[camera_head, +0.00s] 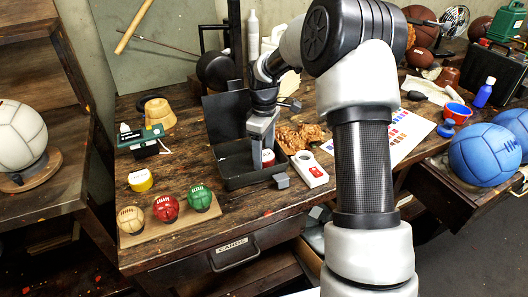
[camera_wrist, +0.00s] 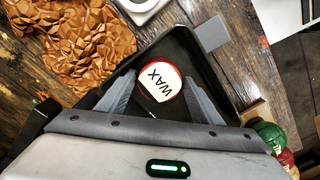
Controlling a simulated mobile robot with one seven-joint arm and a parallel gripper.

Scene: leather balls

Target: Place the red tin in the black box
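The red tin (camera_wrist: 160,84) has a pale lid marked "WAX" and a red rim. It is inside the open black box (camera_wrist: 181,38), between my gripper's fingers (camera_wrist: 160,76). A narrow dark gap shows beside each finger, so the fingers look open around the tin, not pressed on it. In the head view, my gripper (camera_head: 264,143) reaches down into the black box (camera_head: 238,181) from above. The tin (camera_head: 268,157) shows partly there, low in the box. The box lid stands raised at the back left.
A white device with a red button (camera_head: 310,169) and brown crumpled leather (camera_head: 298,137) lie right of the box. A blue ball (camera_head: 485,154) sits far right.

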